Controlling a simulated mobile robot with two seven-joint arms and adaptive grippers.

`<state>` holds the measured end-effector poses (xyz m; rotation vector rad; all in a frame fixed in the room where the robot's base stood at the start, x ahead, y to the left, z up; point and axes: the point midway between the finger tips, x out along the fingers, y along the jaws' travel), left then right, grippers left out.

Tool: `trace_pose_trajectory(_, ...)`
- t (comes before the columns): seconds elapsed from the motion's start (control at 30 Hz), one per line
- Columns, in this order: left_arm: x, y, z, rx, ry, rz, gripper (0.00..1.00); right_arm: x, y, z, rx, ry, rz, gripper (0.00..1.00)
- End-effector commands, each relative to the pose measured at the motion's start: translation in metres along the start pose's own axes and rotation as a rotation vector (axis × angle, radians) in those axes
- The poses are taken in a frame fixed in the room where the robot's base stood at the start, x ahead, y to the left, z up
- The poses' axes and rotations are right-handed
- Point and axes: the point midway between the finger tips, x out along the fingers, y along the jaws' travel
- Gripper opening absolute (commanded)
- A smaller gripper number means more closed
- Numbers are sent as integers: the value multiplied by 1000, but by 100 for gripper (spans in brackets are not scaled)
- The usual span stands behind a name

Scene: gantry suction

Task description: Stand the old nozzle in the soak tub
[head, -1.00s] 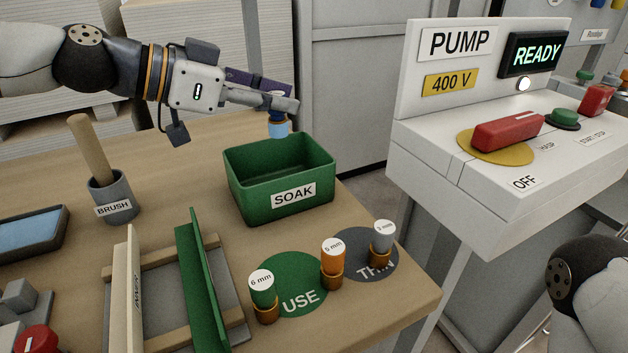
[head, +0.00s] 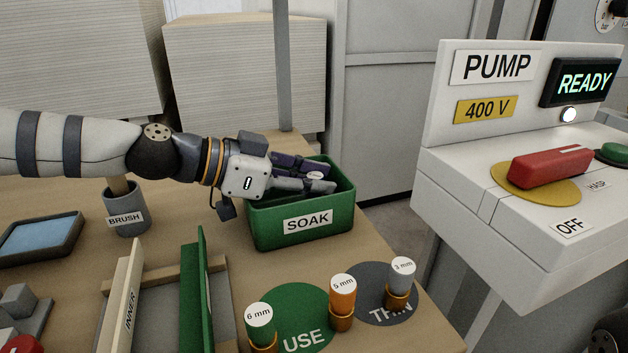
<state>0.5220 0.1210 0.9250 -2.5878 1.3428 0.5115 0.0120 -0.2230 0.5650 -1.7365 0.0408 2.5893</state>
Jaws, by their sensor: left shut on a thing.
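The green soak tub (head: 337,224), labelled SOAK, stands near the back edge of the bench. My left gripper (head: 318,183) reaches into its open top from the left, with the fingers at about rim height. It is shut on the old nozzle (head: 315,175), of which only a pale top shows between the fingers. The nozzle's lower part is hidden by the fingers and the tub's front wall, so I cannot tell whether it touches the tub floor. My right gripper is not in view.
Three upright nozzles, marked 6 mm (head: 260,322), 5 mm (head: 342,296) and 3 mm (head: 402,278), stand in front of the tub by the USE and THIN discs. A brush pot (head: 125,212) stands left. The pump panel (head: 520,225) is at the right.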

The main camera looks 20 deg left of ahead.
Motion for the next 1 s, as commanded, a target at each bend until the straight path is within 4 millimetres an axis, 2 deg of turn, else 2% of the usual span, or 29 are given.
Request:
trace_pose_trajectory(0.13, 2, 0, 4, -1, -1, 1, 0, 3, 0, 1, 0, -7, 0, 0)
trace_pose_trajectory(0.17, 2, 0, 4, 0, -1, 1, 25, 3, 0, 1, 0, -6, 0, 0)
trace_pose_trajectory(0.23, 1, 0, 3, 0, -1, 1, 40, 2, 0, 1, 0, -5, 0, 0)
trace_pose_trajectory(0.53, 1, 0, 2, 1, 0, 0, 40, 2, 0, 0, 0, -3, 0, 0)
trace_pose_trajectory(0.63, -5, 0, -3, 1, 2, -2, 40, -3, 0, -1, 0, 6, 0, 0)
trace_pose_trajectory(0.77, -30, 0, -6, 4, 6, -5, 40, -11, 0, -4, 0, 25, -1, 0)
trace_pose_trajectory(1.0, -86, 0, -9, 7, 9, -6, 40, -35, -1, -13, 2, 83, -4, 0)
